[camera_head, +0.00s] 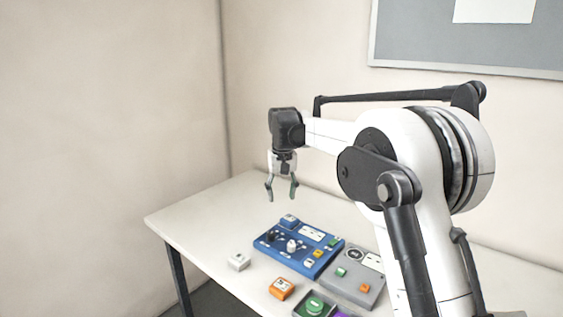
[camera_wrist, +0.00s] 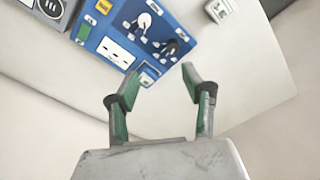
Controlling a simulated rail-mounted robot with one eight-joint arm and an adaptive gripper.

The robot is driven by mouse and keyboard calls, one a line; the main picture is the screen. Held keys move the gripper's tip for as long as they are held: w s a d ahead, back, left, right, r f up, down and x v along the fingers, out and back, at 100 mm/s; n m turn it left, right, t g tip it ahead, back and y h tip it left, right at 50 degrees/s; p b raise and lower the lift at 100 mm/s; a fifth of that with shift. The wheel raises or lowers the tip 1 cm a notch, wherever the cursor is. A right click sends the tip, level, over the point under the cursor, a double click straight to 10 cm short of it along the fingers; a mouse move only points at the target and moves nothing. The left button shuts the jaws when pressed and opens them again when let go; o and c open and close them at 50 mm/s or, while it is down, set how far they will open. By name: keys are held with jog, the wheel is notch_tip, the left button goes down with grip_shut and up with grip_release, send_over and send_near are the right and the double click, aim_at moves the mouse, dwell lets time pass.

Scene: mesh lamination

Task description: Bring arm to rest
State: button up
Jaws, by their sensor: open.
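My gripper (camera_head: 281,188) hangs from my extended arm above the far left part of the table (camera_head: 200,217). Its fingers point down and are spread apart with nothing between them. In the wrist view my gripper (camera_wrist: 159,84) is also open and empty, with green pads on the fingers. It is above the table and apart from the blue panel (camera_head: 284,262), which lies below and in front of it. The blue panel also shows in the wrist view (camera_wrist: 172,62).
A grey panel (camera_head: 372,289) lies right of the blue one. A white block (camera_head: 238,261), an orange block (camera_head: 282,288) and a green-topped box (camera_head: 315,305) sit near the front. A wall board (camera_head: 420,45) hangs behind. The table's left end is clear.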

jog(key=s+d+r+t, duration=0.1)
jog(key=s+d+r, duration=0.2)
jog(key=s+d, duration=0.3)
jog(key=s+d+r+m+t, duration=0.1)
jog(key=s+d+r, duration=0.25)
jog(key=s, duration=0.55)
jog(key=s+d+r+t, duration=0.1)
jog(key=s+d+r, duration=0.3)
jog(key=s, duration=0.3)
jog(key=s+d+f+t, duration=0.1)
jog(key=s+d+f, duration=0.1)
jog(key=s, duration=0.5)
jog(key=s+d+f+m+t, duration=0.1)
jog(key=s+d+f, duration=0.1)
jog(key=s+f, duration=0.3)
jog(key=s+d+f+t, duration=0.1)
jog(key=s+d+f, duration=0.2)
jog(key=s, duration=0.7)
jog(key=shift+s+f+m, duration=0.25)
jog(key=shift+s+m, duration=0.1)
jog(key=shift+m, duration=0.05)
jog(key=shift+c, duration=0.3)
